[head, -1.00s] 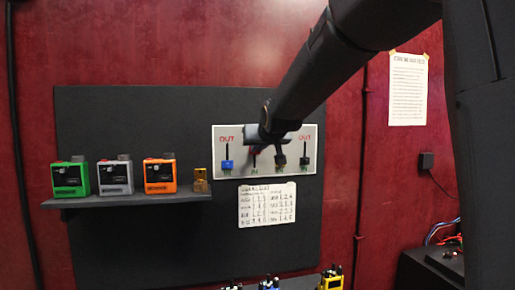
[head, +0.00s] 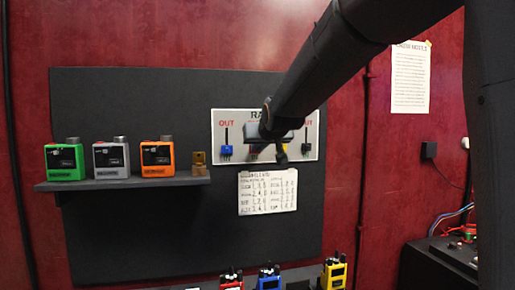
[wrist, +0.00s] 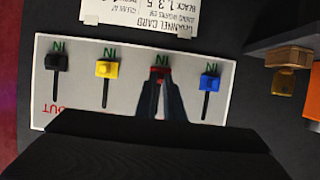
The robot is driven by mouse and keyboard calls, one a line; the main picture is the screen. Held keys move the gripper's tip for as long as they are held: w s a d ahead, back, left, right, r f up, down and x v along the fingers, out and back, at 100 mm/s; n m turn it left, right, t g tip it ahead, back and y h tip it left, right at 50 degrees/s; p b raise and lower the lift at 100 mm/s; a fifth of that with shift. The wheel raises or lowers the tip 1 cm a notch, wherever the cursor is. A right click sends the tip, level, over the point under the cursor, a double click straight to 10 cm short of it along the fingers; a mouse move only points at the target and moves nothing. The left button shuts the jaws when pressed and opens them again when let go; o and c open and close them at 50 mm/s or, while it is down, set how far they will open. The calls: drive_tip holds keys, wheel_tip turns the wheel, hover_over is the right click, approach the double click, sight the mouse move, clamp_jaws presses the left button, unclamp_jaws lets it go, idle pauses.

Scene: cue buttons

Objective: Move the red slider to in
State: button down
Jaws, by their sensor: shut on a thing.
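The white slider panel (wrist: 222,78) shows upside down in the wrist view. The red slider (wrist: 160,70) is between the fingertips of my gripper (wrist: 160,80), which is shut on it. The red slider sits by its IN label (wrist: 162,60), about level with the other knobs. The black slider (wrist: 57,63), yellow slider (wrist: 107,69) and blue slider (wrist: 209,81) also sit at their IN ends. In the head view my arm covers the panel's middle, so the red slider is mostly hidden; the blue slider (head: 226,150) shows at the panel's left.
A paper card (head: 267,191) hangs below the panel. Several coloured devices stand lower down.

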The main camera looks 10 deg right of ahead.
drive_tip(key=shift+f, duration=0.2)
drive_tip(key=c, duration=1.8)
unclamp_jaws()
drive_tip(key=shift+c, duration=0.2)
drive_tip(key=shift+r, duration=0.15)
drive_tip(key=b+v, duration=0.1)
drive_tip(key=v, duration=0.6)
drive_tip(key=shift+s, duration=0.35)
drive_tip(key=shift+r, duration=0.1)
